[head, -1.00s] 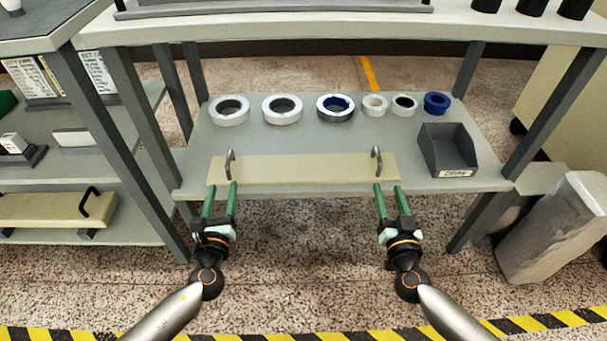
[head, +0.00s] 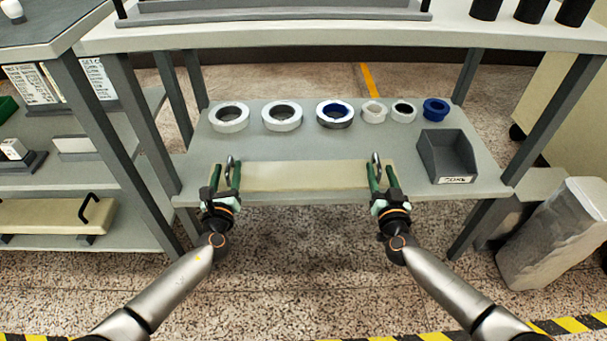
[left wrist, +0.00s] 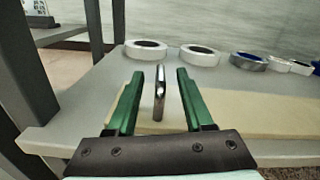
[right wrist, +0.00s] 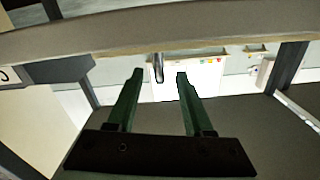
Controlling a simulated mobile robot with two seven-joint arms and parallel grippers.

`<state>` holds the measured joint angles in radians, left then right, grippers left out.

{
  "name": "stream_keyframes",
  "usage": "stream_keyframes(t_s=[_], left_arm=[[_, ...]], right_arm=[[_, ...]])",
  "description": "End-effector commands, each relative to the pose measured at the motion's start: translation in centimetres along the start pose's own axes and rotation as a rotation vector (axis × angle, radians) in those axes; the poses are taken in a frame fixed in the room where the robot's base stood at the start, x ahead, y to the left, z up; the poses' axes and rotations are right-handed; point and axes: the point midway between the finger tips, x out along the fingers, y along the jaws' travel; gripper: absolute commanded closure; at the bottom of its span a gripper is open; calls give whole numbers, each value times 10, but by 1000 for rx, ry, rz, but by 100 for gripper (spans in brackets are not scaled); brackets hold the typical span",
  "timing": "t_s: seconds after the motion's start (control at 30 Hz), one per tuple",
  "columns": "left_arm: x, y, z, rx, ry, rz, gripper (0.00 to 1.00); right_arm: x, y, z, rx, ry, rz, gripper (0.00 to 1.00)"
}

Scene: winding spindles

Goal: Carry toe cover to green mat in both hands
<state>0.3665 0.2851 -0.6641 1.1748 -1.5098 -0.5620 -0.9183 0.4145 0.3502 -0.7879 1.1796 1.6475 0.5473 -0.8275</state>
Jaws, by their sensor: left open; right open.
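The toe cover looks to be the long cream board (head: 300,176) with two upright metal handles, lying along the front of the grey shelf. My left gripper (head: 229,170) is open around its left handle; in the left wrist view that handle (left wrist: 160,92) stands between the green fingers, apart from both. My right gripper (head: 376,174) is open at the right handle (head: 376,160); in the right wrist view the handle (right wrist: 158,66) shows between the fingertips. I cannot make out a green mat.
Several white and blue rings (head: 282,116) line the shelf behind the board. A grey bin (head: 446,155) stands to the right. Shelf posts (head: 544,118) flank both sides. Another cream board with a black handle (head: 50,215) lies on the left unit. A wrapped block (head: 560,235) stands at right.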

Motion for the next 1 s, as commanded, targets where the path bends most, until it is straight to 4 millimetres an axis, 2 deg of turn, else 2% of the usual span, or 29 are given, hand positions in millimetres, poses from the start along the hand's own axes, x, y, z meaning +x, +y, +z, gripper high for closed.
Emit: stream_keyframes(t_s=[0.1,0.3,0.77,1.0], left_arm=[[16,-1,0,1,0,-1,48],[31,0,0,0,1,0,48],[36,0,0,-1,1,-1,48],[36,0,0,-1,1,0,75]], right_arm=[[16,0,-2,-3,2,0,48],[31,0,-1,-1,1,0,48],[36,0,-1,-1,1,0,48],[36,0,-1,-1,1,0,75]])
